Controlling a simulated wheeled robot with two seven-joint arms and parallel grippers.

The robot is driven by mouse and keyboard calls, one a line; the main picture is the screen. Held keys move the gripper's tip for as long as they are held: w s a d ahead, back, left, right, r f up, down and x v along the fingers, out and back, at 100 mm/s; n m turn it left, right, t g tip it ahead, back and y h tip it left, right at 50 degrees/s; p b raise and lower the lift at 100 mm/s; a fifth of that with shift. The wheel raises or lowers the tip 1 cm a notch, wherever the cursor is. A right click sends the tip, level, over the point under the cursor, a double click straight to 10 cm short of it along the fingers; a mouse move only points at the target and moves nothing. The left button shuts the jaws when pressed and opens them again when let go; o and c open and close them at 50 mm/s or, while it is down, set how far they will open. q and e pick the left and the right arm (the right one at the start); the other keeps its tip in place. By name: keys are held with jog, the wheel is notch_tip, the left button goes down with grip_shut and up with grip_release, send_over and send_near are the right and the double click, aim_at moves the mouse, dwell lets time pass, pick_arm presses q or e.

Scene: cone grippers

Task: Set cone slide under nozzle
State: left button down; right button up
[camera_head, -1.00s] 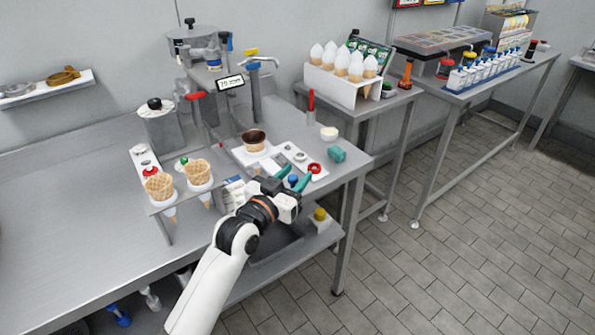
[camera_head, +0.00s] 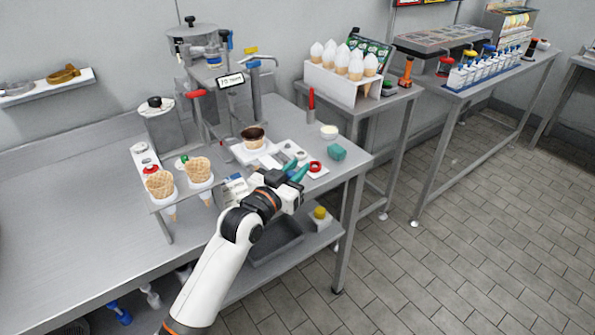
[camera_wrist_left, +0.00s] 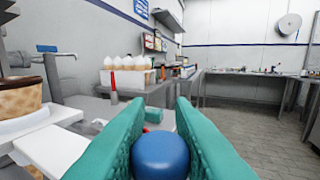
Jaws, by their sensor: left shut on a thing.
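My left gripper (camera_head: 297,169) is shut on a round blue knob (camera_wrist_left: 160,157), which shows between its teal fingers in the left wrist view. A waffle cone with a dark chocolate rim (camera_head: 253,137) stands upright on the white slide plate (camera_head: 268,150), to the left of the gripper. The cone (camera_wrist_left: 20,97) and slide plate (camera_wrist_left: 60,150) also show at the left of the wrist view. A steel dispensing machine (camera_head: 212,78) with a small display stands behind the cone. I cannot clearly make out its nozzle. My right gripper is not in view.
Two waffle cones (camera_head: 198,170) stand in a rack to the left. A red ring (camera_head: 315,167), a teal block (camera_head: 336,152) and a small white cup (camera_head: 329,131) lie right of the slide. A red-handled tool (camera_head: 311,103) stands behind. The left table (camera_head: 90,220) is largely clear.

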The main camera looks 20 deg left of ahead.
pick_arm(q)
jog(key=w+a, duration=0.1)
jog(key=a, duration=0.1)
jog(key=w+a+b, duration=0.1)
jog(key=w+a, duration=0.2)
jog(key=a, duration=0.1)
jog(key=shift+w, duration=0.35)
jog(key=c, duration=1.3)
grip_release()
jog(key=b+v, duration=0.1)
jog(key=v, duration=1.1)
jog(key=shift+o, duration=0.2)
jog(key=shift+d, duration=0.1)
